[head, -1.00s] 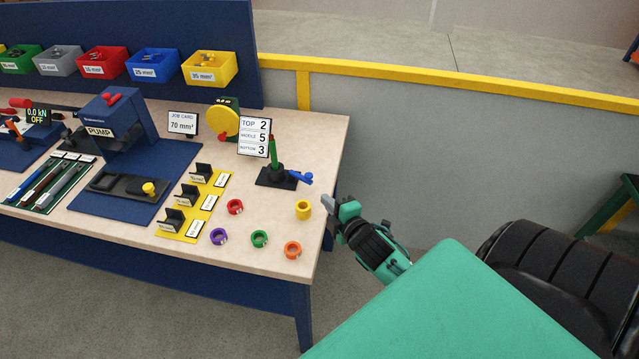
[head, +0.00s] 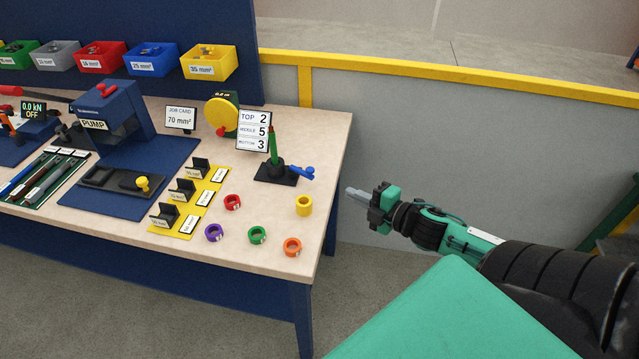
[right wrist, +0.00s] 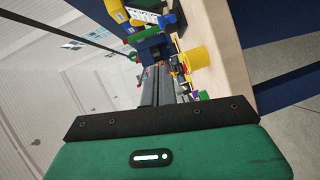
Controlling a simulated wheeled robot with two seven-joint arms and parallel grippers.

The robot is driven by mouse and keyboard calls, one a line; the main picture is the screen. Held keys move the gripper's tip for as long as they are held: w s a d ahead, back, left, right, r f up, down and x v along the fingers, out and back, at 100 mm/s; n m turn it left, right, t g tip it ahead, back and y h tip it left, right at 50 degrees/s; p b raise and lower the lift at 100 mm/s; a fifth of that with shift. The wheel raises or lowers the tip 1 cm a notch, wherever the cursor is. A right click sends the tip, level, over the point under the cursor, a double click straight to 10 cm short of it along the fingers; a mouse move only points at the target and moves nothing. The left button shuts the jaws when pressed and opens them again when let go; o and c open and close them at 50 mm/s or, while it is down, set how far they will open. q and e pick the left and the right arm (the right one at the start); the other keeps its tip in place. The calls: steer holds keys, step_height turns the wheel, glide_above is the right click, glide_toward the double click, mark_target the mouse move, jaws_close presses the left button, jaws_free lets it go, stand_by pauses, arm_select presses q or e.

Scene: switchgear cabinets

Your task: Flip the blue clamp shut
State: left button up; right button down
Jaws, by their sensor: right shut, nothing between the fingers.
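The blue clamp (head: 302,172) is a small blue lever on the right end of a black base (head: 275,174), near the table's right edge. A green upright post (head: 273,145) stands on the same base. The lever sticks out to the right, near level. My right gripper (head: 352,192) is shut and empty, just off the table's right edge, to the right of and a little below the clamp in the head view. In the right wrist view its closed fingers (right wrist: 158,88) point towards the table items. My left gripper is not in view.
A yellow ring (head: 304,205) lies on the table (head: 325,150) close to the clamp. Red, purple, green and orange rings lie nearby. A sign (head: 253,131) and a yellow disc (head: 221,115) stand behind the post. Free floor lies right of the table.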

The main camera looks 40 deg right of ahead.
steer(key=shift+w+a+n+g+y, duration=0.15)
steer(key=shift+n+g+y, duration=0.2)
steer(key=shift+y, duration=0.35)
steer(key=x, duration=0.3)
steer(key=d+p+x, duration=0.1)
steer(key=x, duration=0.3)
steer(key=p+x, duration=0.1)
steer(key=x, duration=0.3)
steer(key=shift+w+d+f, duration=0.1)
steer(key=shift+w+d, duration=0.15)
steer(key=shift+w, duration=0.25)
steer(key=shift+w+d+f+p, duration=0.3)
steer(key=shift+w+d+p, duration=0.1)
steer(key=shift+w, duration=0.25)
